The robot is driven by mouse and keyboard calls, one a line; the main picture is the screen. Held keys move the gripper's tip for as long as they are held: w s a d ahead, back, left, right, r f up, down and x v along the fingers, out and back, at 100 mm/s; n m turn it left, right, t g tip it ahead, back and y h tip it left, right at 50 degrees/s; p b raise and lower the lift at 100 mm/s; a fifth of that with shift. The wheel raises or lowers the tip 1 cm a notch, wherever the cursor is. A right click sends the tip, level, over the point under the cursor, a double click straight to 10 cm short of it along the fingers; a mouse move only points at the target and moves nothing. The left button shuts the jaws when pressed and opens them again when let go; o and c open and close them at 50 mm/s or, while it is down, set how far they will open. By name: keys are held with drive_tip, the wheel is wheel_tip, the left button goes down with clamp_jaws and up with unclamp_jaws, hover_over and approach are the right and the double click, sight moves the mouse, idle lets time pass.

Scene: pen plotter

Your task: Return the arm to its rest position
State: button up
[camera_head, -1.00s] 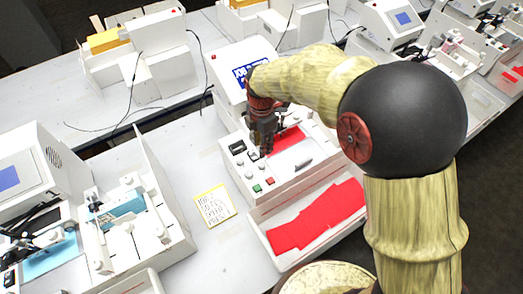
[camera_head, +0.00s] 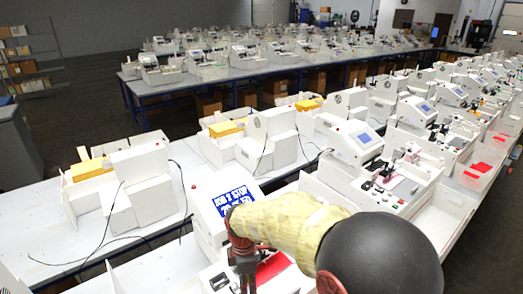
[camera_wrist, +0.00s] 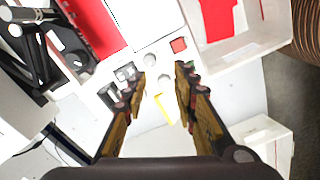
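My gripper (camera_head: 243,284) hangs over the near white plotter (camera_head: 205,222) at the bottom of the head view, its fingertips cut off or hard to make out. In the wrist view, the two fingers of my gripper (camera_wrist: 163,78) stand apart with nothing between them. Below them is the plotter's control panel, with a red button (camera_wrist: 178,45), pale knobs and dark switches. A red sheet (camera_wrist: 92,22) lies on the plotter bed and also shows in the head view (camera_head: 270,267). My arm is bent over the plotter's right side.
A blue-and-white screen (camera_head: 236,200) stands behind my gripper. A white tray (camera_wrist: 262,38) holds red material (camera_wrist: 218,18). Black pen-like parts (camera_wrist: 28,35) are at upper left in the wrist view. Rows of similar machines fill the tables; dark floor lies between them.

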drive_tip(key=s+d+r+m+t+b, duration=0.2)
drive_tip(key=s+d+r+m+b, duration=0.1)
drive_tip(key=s+d+m, duration=0.3)
drive_tip(key=s+d+r+m+t+b, duration=0.2)
drive_tip(key=s+d+r+m+b, duration=0.1)
drive_tip(key=s+d+m+b, duration=0.2)
drive_tip(key=s+d+r+m+t+b, duration=0.2)
drive_tip(key=s+d+m, duration=0.6)
drive_tip(key=d, duration=0.4)
drive_tip(key=shift+s+d+r+m+b, duration=0.15)
drive_tip(key=shift+d+r+m+b, duration=0.15)
drive_tip(key=shift+r+m+b, duration=0.6)
drive_tip(key=shift+f, duration=0.4)
idle(4.4)
